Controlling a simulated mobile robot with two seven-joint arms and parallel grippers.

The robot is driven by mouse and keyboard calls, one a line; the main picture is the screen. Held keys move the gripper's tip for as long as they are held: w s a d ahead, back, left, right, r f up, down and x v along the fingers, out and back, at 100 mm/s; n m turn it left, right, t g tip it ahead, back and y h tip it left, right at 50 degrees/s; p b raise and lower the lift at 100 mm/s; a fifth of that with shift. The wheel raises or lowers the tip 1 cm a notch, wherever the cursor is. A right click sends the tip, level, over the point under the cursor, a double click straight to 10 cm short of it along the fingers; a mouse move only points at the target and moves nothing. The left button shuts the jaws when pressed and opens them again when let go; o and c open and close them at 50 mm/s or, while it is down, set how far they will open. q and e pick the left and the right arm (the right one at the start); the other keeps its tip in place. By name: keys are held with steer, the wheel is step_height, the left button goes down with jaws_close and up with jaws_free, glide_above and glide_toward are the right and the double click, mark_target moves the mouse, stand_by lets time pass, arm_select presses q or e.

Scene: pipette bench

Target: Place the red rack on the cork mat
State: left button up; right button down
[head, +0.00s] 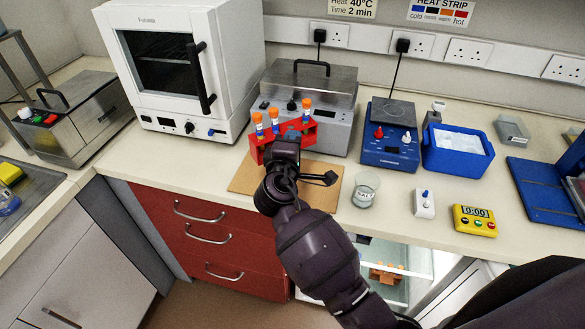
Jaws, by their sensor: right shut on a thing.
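The red rack (308,135) holds tubes with orange caps (273,114); three caps show. It appears upright over the cork mat (243,179), in front of the metal-lidded bath. My right gripper (285,148) is shut on the rack from the near side and hides its middle. I cannot tell whether the rack's base touches the mat. The mat lies near the counter's front edge, partly covered by my right gripper and arm. My left gripper is not in view.
The metal-lidded bath (325,88) stands close behind the rack, and a white oven (185,70) is to the left. A glass beaker (365,189) stands just right of the mat. A blue hotplate (388,145) and blue ice tray (457,160) are farther right.

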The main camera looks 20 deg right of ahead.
steer(key=shift+f+b, duration=0.4)
steer(key=shift+f, duration=3.9)
steer(key=shift+f, duration=0.2)
steer(key=c, duration=1.2)
jaws_free()
steer(key=shift+c, duration=0.2)
steer(key=shift+r, duration=0.15)
steer(key=shift+s+r, duration=0.1)
steer(key=b+v, duration=0.1)
steer(key=v, duration=1.1)
